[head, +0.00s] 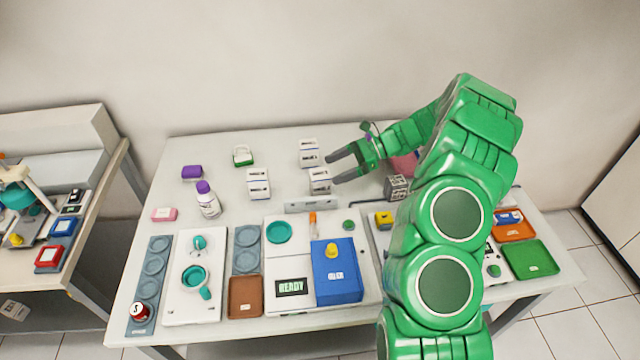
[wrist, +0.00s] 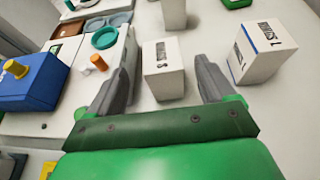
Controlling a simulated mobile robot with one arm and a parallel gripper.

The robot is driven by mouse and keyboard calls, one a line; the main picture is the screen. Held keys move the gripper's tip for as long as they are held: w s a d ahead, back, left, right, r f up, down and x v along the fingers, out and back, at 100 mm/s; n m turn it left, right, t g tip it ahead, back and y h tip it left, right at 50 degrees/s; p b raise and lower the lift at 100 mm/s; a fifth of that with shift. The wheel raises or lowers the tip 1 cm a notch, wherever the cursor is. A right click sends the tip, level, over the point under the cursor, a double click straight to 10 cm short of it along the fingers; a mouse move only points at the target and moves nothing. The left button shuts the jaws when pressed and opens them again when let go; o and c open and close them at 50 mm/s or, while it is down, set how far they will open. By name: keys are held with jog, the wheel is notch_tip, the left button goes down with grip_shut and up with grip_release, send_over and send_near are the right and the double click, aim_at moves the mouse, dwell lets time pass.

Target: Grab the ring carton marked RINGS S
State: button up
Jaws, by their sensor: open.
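The carton between my fingers in the wrist view (wrist: 163,72) is white; its label appears to end in S but is small and blurred. In the head view this carton (head: 320,181) stands on the white table, just left of my fingertips. My gripper (head: 332,169) is open and empty; in the wrist view its two fingers (wrist: 166,65) lie either side of the carton, with visible gaps. A similar carton marked with what looks like L (wrist: 262,50) stands right of the right finger; in the head view it is behind (head: 309,152).
Another white carton (head: 258,183) stands further left. A white bottle with a purple cap (head: 207,200) is beyond it. A blue box with a yellow knob (head: 338,280) sits toward the front. A grey block (head: 396,188) stands right, near my arm.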

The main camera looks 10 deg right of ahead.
aim_at(310, 180)
jog(key=shift+x, duration=3.9)
jog(key=shift+w+d+f, duration=0.1)
jog(key=shift+w+f, duration=0.05)
jog(key=shift+c, duration=0.5)
jog(key=c, duration=1)
